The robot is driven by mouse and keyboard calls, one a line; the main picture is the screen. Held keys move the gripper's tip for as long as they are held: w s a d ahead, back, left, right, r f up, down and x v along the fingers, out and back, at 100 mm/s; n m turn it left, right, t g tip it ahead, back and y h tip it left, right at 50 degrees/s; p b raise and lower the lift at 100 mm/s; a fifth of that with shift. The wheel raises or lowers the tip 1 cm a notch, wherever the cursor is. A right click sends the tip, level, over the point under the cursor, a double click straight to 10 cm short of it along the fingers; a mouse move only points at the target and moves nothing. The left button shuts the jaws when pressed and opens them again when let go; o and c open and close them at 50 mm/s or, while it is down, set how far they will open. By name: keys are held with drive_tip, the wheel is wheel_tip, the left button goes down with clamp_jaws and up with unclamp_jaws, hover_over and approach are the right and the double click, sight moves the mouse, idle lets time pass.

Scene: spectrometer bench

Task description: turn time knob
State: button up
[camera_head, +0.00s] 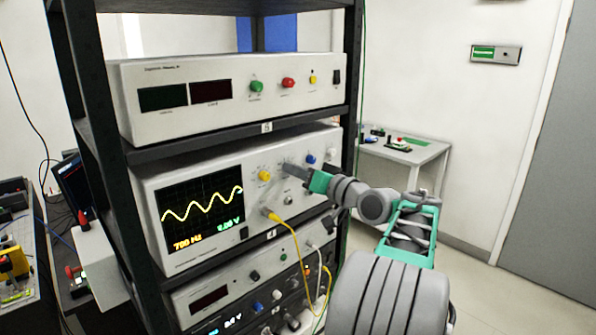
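The oscilloscope (158,183) sits on the middle shelf of the rack, with a yellow wave and a "700 Hz" reading on its screen (201,210). Its front panel carries a yellow knob (265,175), a blue knob (311,159) and a silver knob (288,200). I cannot read which one is the time knob. My gripper (288,168) reaches in from the right, its tip at the panel between the yellow and blue knobs. The fingers are small and overlap the panel, so I cannot tell whether they are open or hold a knob.
Dark rack posts (92,90) flank the instruments. A white unit (220,115) with green and red knobs is above, and another instrument (185,296) is below. A yellow cable (293,235) hangs from the panel below my gripper. A side table (420,153) stands behind; the floor at right is clear.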

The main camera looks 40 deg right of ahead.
drive_tip(key=shift+o, duration=1.4)
drive_tip(key=s+b, duration=0.2)
drive_tip(key=s, duration=0.5)
drive_tip(key=shift+s, duration=0.4)
drive_tip(key=shift+d, duration=0.1)
